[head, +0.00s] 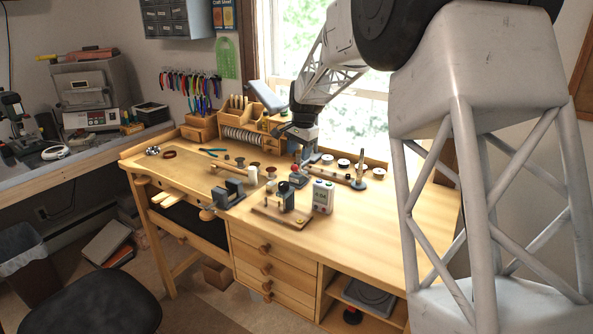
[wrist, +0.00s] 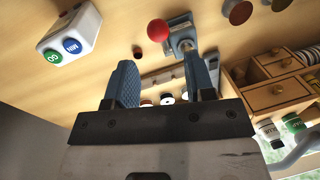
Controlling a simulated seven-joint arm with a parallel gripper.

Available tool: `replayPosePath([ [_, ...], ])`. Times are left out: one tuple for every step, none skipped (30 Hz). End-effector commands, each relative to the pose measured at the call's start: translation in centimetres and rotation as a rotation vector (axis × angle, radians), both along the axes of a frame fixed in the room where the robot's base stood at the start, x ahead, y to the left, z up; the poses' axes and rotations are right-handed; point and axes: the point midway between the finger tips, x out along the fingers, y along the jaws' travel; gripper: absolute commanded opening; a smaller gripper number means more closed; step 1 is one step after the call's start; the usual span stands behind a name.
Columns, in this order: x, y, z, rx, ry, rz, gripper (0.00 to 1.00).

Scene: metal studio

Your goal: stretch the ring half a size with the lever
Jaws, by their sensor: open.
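A small grey-blue device (head: 298,179) stands on the bench with a red ball knob (head: 296,168). In the wrist view the red knob (wrist: 158,31) sits at the end of a short lever beside its grey-blue base (wrist: 181,35). My gripper (head: 304,158) is just above and behind this device in the head view. In the wrist view my gripper (wrist: 165,85) has its two fingers wide apart with nothing between them, and the knob lies beyond their tips. A grey stand with a tapered post (head: 360,170) is to the right. I cannot make out a ring.
A white box with a green and a blue button (head: 322,197) stands in front. Wooden drawers (wrist: 275,92) are behind. The right part of the bench is clear.

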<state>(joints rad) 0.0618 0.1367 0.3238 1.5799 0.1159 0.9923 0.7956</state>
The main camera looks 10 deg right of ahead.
Motion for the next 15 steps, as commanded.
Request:
replayPosePath([
  [0.0, 0.0, -0.3, 0.000, 0.001, 0.000, 0.49],
  [0.0, 0.0, -0.5, 0.000, 0.001, 0.000, 0.49],
  [0.1, 0.1, -0.8, 0.000, 0.001, 0.000, 0.49],
  [0.1, 0.1, -1.0, 0.000, 0.002, 0.000, 0.49],
  [0.1, 0.1, -1.3, 0.000, 0.002, 0.000, 0.49],
  [0.2, 0.2, -1.7, 0.000, 0.001, 0.000, 0.49],
  [0.2, 0.2, -2.0, 0.000, 0.002, 0.000, 0.49],
  [0.2, 0.2, -2.4, 0.000, 0.003, 0.000, 0.49],
  [0.3, 0.3, -2.9, 0.000, 0.004, 0.000, 0.49],
  [0.3, 0.3, -3.2, 0.000, 0.004, 0.000, 0.49],
  [0.4, 0.3, -3.6, 0.000, 0.004, 0.000, 0.49],
  [0.4, 0.4, -4.1, 0.000, 0.003, 0.000, 0.49],
  [0.5, 0.4, -4.4, 0.000, 0.002, 0.000, 0.49],
  [0.5, 0.4, -4.8, 0.000, 0.002, 0.000, 0.49],
  [0.6, 0.5, -5.2, 0.000, 0.002, 0.000, 0.49],
])
